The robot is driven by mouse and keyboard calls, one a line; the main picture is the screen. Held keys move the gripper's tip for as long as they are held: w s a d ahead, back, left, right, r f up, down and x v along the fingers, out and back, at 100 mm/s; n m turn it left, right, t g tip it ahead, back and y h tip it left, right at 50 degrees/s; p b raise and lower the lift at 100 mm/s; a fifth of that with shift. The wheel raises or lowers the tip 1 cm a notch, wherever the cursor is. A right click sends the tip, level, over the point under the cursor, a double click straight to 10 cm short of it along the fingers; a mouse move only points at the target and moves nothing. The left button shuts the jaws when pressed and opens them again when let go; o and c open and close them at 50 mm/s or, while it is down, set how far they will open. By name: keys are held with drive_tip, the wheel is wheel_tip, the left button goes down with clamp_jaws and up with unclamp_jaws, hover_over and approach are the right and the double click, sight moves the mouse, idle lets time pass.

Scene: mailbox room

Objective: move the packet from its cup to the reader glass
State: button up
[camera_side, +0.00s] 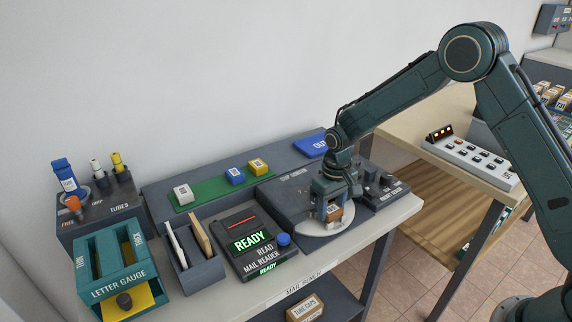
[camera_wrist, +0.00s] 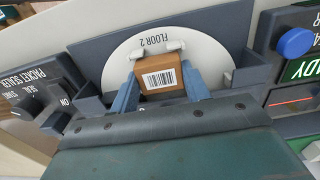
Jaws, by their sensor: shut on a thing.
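The packet is a small brown block with a white barcode label, seen in the wrist view (camera_wrist: 162,80) and the side view (camera_side: 335,212). My gripper (camera_side: 331,207) is shut on it, with blue-grey fingers on two sides in the wrist view (camera_wrist: 160,84). The packet is at a white cup on the round white disc marked FLOOR 2 (camera_wrist: 121,58). I cannot tell whether it is seated or slightly raised. The reader glass, a dark panel with a red line (camera_side: 236,220), is on the mail reader left of my gripper; its red line also shows at the wrist view's right edge (camera_wrist: 292,102).
The mail reader's green READY screen (camera_side: 250,242) and blue button (camera_side: 284,239) are beside the glass. A packet sealer (camera_side: 384,192) stands right of the disc. Behind, a green strip (camera_side: 213,190) carries white, blue and yellow blocks. A slotted holder (camera_side: 197,270) stands left of the reader.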

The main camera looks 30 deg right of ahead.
drive_tip(key=shift+r, duration=1.75)
drive_tip(key=shift+r, duration=0.15)
wheel_tip(320, 180, up, 7)
hover_over(242, 222)
drive_tip(key=shift+f, duration=2.5)
drive_tip(key=shift+f, duration=0.1)
drive_tip(key=shift+f, duration=2)
drive_tip(key=shift+f, duration=0.6)
